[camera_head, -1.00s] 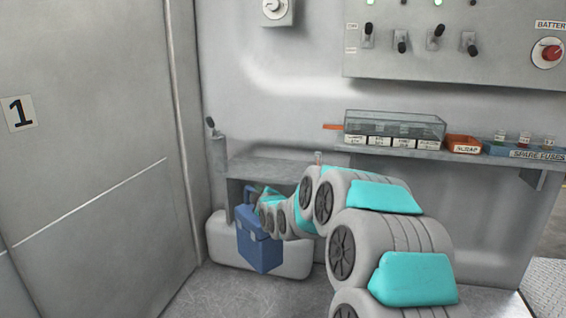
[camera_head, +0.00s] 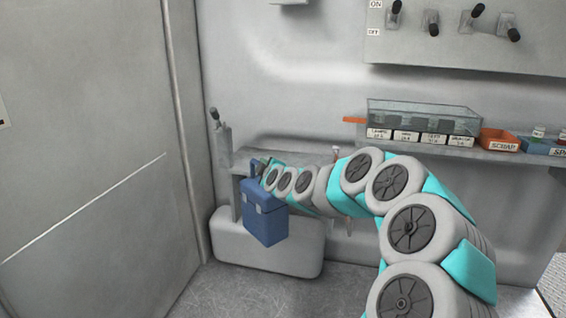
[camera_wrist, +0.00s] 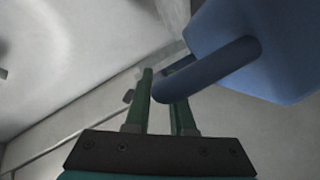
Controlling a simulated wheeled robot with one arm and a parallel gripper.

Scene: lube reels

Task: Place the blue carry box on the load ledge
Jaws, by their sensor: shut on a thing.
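The blue carry box (camera_head: 264,222) hangs roughly upright in front of a low grey ledge (camera_head: 300,157), which I take to be the load ledge. The box's top is slightly below the ledge's level. My gripper (camera_head: 260,170) is at the box's handle, small and partly hidden by the arm in the head view. In the wrist view the green fingers (camera_wrist: 162,92) are shut on the blue handle (camera_wrist: 208,70), with the box body (camera_wrist: 260,40) at the upper right. My arm covers the ledge's right part.
A white rounded tank (camera_head: 230,245) sits on the floor behind the box. A lever (camera_head: 222,135) stands left of the ledge. To the right, a higher shelf holds a glass case (camera_head: 425,117), an orange scrap bin (camera_head: 500,138) and a blue bin (camera_head: 540,146). A door panel (camera_head: 80,130) fills the left.

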